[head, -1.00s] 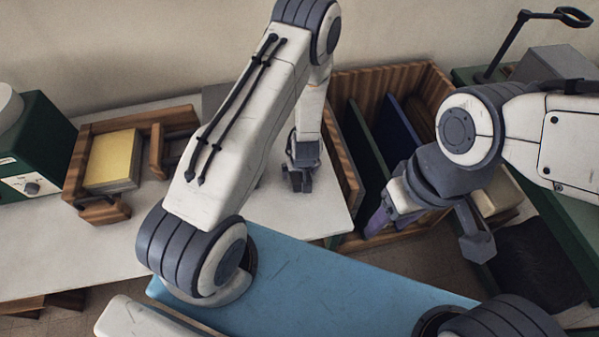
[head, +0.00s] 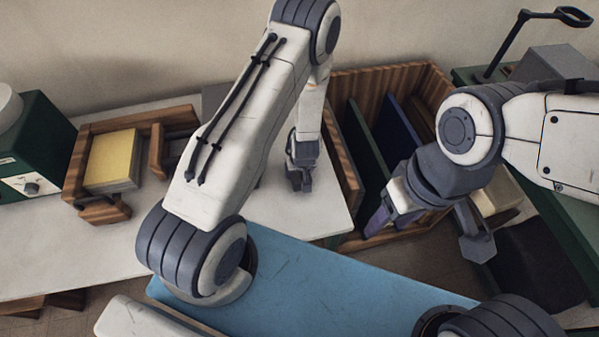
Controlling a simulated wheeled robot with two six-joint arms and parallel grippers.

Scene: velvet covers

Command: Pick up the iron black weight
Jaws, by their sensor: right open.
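I cannot make out the iron black weight in the head view; it may be hidden behind my arms. My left gripper (head: 302,184) points down over the right end of the white table (head: 285,212). Its fingertips are small and dark, and I cannot tell whether they are apart. My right gripper (head: 377,224) is open, low at the front of the striped wooden crate (head: 395,78). My wrist hides part of it, and I see nothing held in it.
A wooden holder (head: 160,118) with a yellow-topped block (head: 111,158) stands on the table. A green machine (head: 38,150) is at far left. The crate holds upright green and blue panels. A black, soft-looking item (head: 540,265) lies at right, beside a green bench (head: 585,225).

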